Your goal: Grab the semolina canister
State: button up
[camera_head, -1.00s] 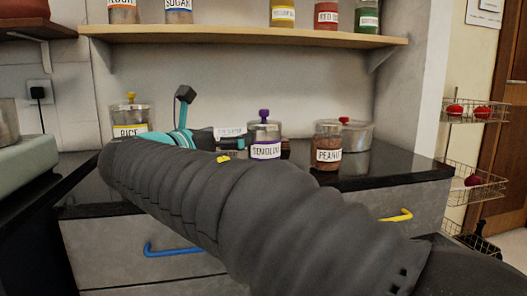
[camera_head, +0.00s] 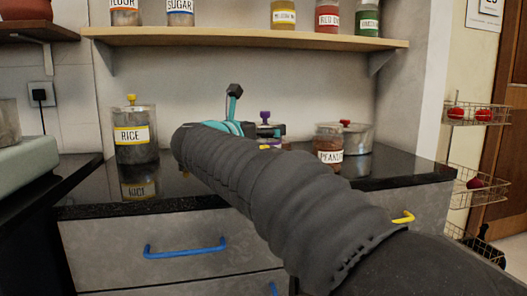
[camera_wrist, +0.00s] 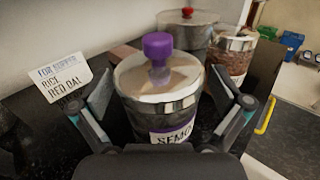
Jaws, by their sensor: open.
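The semolina canister (camera_wrist: 160,88) is a clear jar with a purple knob and a purple-edged label reading "SEMO". It stands upright on the dark counter in the wrist view. My gripper (camera_wrist: 167,112) is open, with one finger on each side of the canister; whether either finger touches it I cannot tell. In the head view my arm hides most of the canister, and only its purple knob (camera_head: 265,117) shows clearly above the gripper (camera_head: 262,132).
The peanut jar (camera_head: 328,148) and a lidded pot (camera_head: 358,138) stand just right of the canister. The rice jar (camera_head: 135,135) is at the left. A written card (camera_wrist: 60,82) is left of my gripper. A shelf (camera_head: 240,38) with jars runs above.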

jog(key=shift+w+d, duration=0.25)
jog(key=shift+w, duration=0.3)
jog(key=shift+s, duration=0.1)
jog(key=c, duration=1.5)
